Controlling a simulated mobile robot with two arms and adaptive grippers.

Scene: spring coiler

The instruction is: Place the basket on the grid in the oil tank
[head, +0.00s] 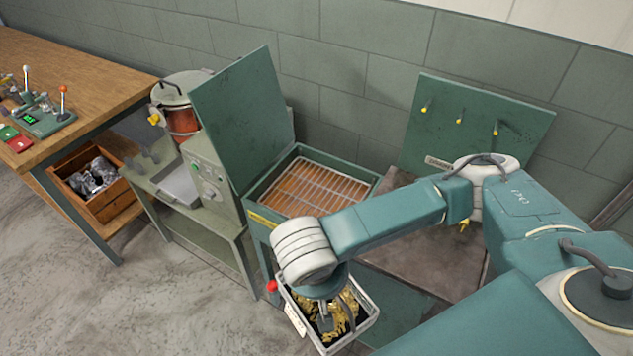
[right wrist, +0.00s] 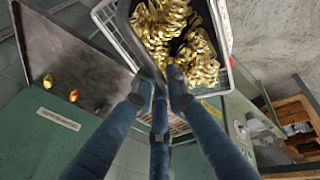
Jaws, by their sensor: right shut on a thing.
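The basket (head: 368,322) is a light wire basket filled with gold-coloured coiled springs (head: 338,318). My right gripper (head: 326,312) is shut on its dark handle, which also shows in the right wrist view (right wrist: 124,30). The basket hangs in front of the oil tank (head: 352,165), nearer to me and below the level of its rim. The tank is a green box with its lid (head: 240,115) raised. The metal grid (head: 318,187) lies bare across its opening, above brownish oil. My arm crosses over the tank's front right corner. My left gripper is not in view.
A grey-topped table (head: 425,255) with a green back panel (head: 470,125) and pegs stands right of the tank. Left of the tank is a control stand (head: 210,185) with a lidded pot (head: 182,100). A wooden workbench (head: 70,75) stands farther left, above a wooden crate (head: 110,205).

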